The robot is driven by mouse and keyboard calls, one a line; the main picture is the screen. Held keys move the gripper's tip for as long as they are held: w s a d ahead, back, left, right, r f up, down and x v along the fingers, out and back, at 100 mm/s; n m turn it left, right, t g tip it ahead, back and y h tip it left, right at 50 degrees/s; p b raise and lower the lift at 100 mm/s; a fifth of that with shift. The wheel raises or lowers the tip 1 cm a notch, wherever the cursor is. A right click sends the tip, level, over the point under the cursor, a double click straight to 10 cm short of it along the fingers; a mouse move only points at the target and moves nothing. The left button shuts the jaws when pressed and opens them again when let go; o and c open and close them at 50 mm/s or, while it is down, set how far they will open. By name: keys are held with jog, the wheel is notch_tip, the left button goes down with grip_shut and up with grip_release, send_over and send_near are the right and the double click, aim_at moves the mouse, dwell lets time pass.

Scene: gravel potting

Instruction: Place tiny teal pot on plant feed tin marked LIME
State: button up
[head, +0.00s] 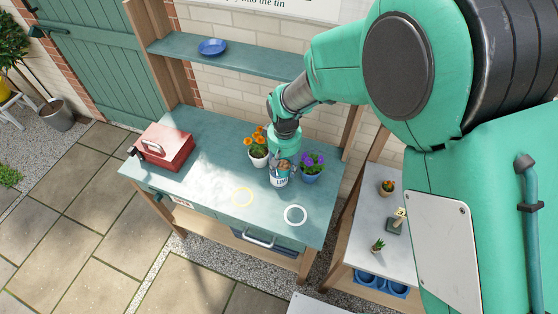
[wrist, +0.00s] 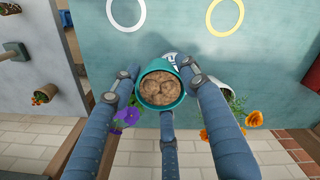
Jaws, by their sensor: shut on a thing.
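The tiny teal pot (wrist: 161,104), filled with brown lumpy stuff, is between the fingers of my gripper (wrist: 159,76) in the wrist view. My gripper is shut on it. The tin marked LIME (head: 279,181), white with a teal band, stands on the bench in the head view, directly below my gripper (head: 284,159). In the wrist view only a bit of the tin (wrist: 171,57) shows behind the pot. The pot is over the tin and looks upright; I cannot tell whether it touches the tin. The fingers hide most of the pot in the head view.
A red toolbox (head: 166,147) is at left.

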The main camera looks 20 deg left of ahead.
jog(key=shift+w+a+f, duration=0.1)
jog(key=shift+w+a, duration=0.65)
jog(key=shift+w, duration=0.2)
jog(key=shift+w+a+f, duration=0.1)
jog(key=shift+w+a, duration=0.6)
jog(key=shift+w, duration=0.25)
jog(key=shift+w+a, duration=0.15)
jog(key=shift+w, duration=0.05)
jog(key=shift+w+a+f, duration=0.1)
jog(key=shift+f, duration=1.7)
jog(key=o, duration=1.2)
jog(key=shift+f, duration=0.15)
jog(key=shift+r, duration=0.2)
notch_tip(320, 180, up, 12)
